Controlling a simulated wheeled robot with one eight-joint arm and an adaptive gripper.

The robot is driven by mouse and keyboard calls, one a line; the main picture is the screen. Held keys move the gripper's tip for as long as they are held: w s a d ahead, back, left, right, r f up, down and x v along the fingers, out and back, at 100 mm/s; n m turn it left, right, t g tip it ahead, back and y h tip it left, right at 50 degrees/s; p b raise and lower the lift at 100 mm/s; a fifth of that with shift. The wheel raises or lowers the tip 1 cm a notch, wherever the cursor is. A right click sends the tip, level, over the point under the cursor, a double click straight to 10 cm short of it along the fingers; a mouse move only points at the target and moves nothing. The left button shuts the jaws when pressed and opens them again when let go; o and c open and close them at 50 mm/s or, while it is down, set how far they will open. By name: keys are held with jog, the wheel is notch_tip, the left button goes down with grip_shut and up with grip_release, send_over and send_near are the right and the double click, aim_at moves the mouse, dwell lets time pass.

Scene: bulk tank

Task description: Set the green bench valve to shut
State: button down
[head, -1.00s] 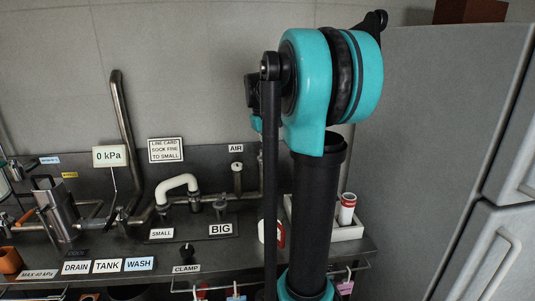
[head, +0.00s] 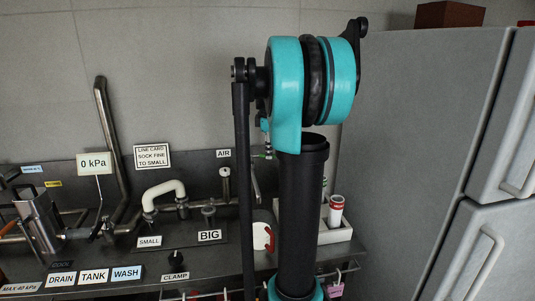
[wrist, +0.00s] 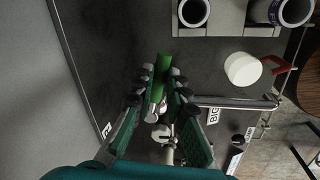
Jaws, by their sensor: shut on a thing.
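The green bench valve shows in the wrist view as a green handle (wrist: 164,72) on a bright metal fitting and pipe (wrist: 158,110). My gripper (wrist: 160,80) has its two green fingers on either side of the handle, with the dark pads shut on it. The handle runs roughly along the line of the fingers and sticks out past their tips. In the head view my arm hides the gripper and most of the valve.
The steel bench carries pipes, a white hose (head: 163,192) and several labels, such as the BIG label (head: 209,236). A white rack (head: 340,233) holds a red-banded white cup (head: 336,210). A large grey cabinet (head: 410,140) stands close on the right.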

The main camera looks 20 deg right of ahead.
jog(key=shift+w+d+n+y, duration=0.2)
jog(key=shift+w+n, duration=0.3)
jog(key=shift+n, duration=0.3)
jog(key=shift+w+d+n+y, duration=0.1)
jog(key=shift+w+d+n, duration=0.1)
jog(key=shift+w+n, duration=0.45)
jog(key=shift+s+n, duration=0.1)
jog(key=shift+n, duration=0.15)
jog(key=c, duration=1.5)
grip_release()
jog(key=shift+r, duration=0.15)
notch_tip(320, 180, up, 12)
jog(key=s, duration=0.2)
jog(key=shift+s+a+f, duration=0.2)
